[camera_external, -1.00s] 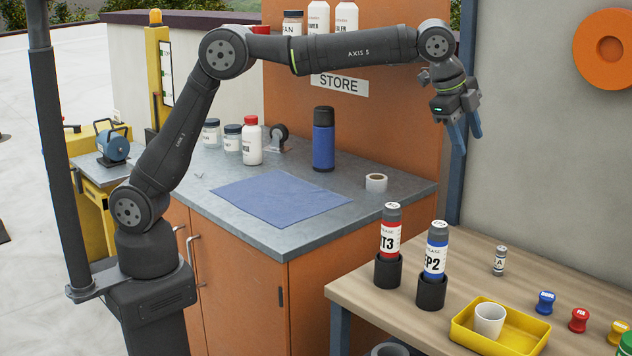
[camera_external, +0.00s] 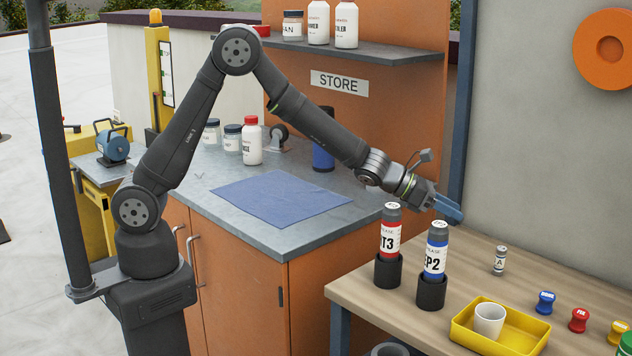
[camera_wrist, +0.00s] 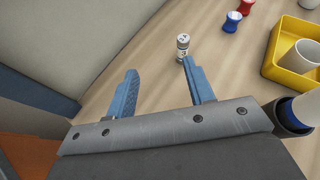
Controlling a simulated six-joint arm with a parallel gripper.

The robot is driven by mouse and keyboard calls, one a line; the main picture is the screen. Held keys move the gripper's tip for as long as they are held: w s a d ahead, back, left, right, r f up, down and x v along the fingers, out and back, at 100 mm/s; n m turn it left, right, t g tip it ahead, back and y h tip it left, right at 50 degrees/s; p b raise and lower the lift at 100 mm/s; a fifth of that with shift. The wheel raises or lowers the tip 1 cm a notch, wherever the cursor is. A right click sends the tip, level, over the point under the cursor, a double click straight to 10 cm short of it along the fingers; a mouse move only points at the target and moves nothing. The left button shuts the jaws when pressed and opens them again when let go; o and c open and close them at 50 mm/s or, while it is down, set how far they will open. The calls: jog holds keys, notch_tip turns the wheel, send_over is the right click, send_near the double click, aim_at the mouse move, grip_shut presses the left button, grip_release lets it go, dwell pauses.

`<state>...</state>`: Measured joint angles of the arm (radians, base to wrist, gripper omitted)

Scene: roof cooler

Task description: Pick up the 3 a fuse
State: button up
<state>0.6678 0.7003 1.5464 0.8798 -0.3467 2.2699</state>
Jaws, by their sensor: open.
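A small silver cylinder with a white label (camera_external: 500,260), which looks like the fuse, stands upright on the wooden bench (camera_external: 400,330) at right. Only part of its label, an "A", can be read. It also shows in the wrist view (camera_wrist: 183,46), just beyond the tip of the right finger. My gripper (camera_external: 452,210) is open and empty, above the bench and up and left of the fuse in the external view. In the wrist view its two blue fingers (camera_wrist: 158,72) are apart with bare bench between them.
Red-labelled (camera_external: 390,240) and blue-labelled (camera_external: 436,255) grease cartridges stand in black holders close below my gripper. A yellow tray (camera_external: 465,338) holding a white cup (camera_external: 489,318) is in front. Blue (camera_external: 545,302) and red (camera_external: 579,320) knobs stand right. A grey wall rises behind the bench.

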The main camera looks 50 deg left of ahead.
jog(key=s+f+m+g+h, duration=0.1)
jog(key=s+f+m, duration=0.1)
jog(key=s+m, duration=0.1)
send_near(501, 253)
jog(key=shift+h, duration=0.3)
jog(key=w+d+f, duration=0.2)
jog(key=w+d, duration=0.1)
jog(key=shift+w+d+f, duration=0.15)
jog(key=shift+d+f, duration=0.05)
jog(key=shift+f, duration=0.2)
jog(key=shift+g, duration=0.3)
jog(key=shift+x, duration=2.6)
jog(key=shift+w+a, duration=0.1)
jog(key=shift+w, duration=0.05)
grip_shut()
